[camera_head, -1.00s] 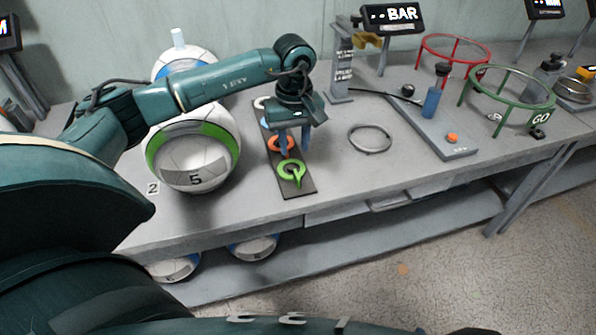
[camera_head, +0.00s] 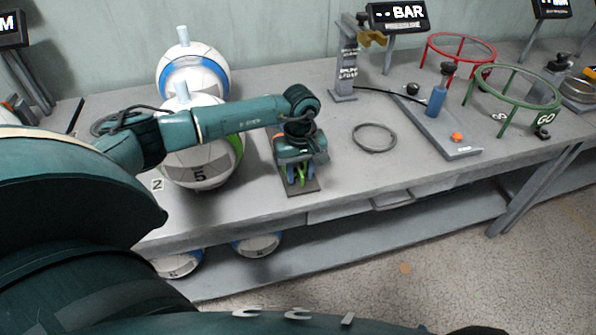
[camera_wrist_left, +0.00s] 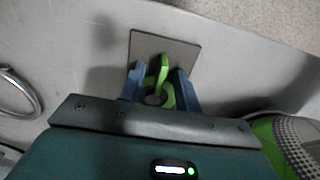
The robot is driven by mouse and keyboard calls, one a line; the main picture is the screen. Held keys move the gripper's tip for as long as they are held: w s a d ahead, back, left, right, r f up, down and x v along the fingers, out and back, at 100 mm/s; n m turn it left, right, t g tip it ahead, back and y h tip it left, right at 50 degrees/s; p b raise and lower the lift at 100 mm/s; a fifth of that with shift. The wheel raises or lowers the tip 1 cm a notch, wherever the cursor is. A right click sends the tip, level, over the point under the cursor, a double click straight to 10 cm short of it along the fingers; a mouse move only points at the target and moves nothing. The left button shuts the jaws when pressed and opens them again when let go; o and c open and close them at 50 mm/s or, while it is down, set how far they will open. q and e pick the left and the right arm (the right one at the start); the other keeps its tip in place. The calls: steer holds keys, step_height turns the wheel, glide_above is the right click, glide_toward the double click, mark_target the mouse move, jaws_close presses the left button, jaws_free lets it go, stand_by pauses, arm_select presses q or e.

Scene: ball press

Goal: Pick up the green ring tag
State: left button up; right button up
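The green ring tag (camera_head: 301,178) lies on the dark board (camera_head: 291,192) near the table's front edge, mostly covered by my gripper in the head view. My left gripper (camera_head: 301,177) points down over it with a finger on each side. In the left wrist view the tag (camera_wrist_left: 163,72) shows between the two blue fingers (camera_wrist_left: 160,85), its pointed end toward the front of the board. The fingers stand apart; whether either touches the ring cannot be told. The orange ring tag is almost hidden behind my gripper. My right gripper is not in view.
A ball with a green band and number 5 (camera_head: 200,170) stands close left of my left arm, a blue-banded ball (camera_head: 190,75) behind it. A grey wire ring (camera_head: 374,138) lies to the right. Bare table lies between ring and board.

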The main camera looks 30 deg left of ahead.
arm_select(q)
steer(key=shift+c, duration=0.4)
jaws_close()
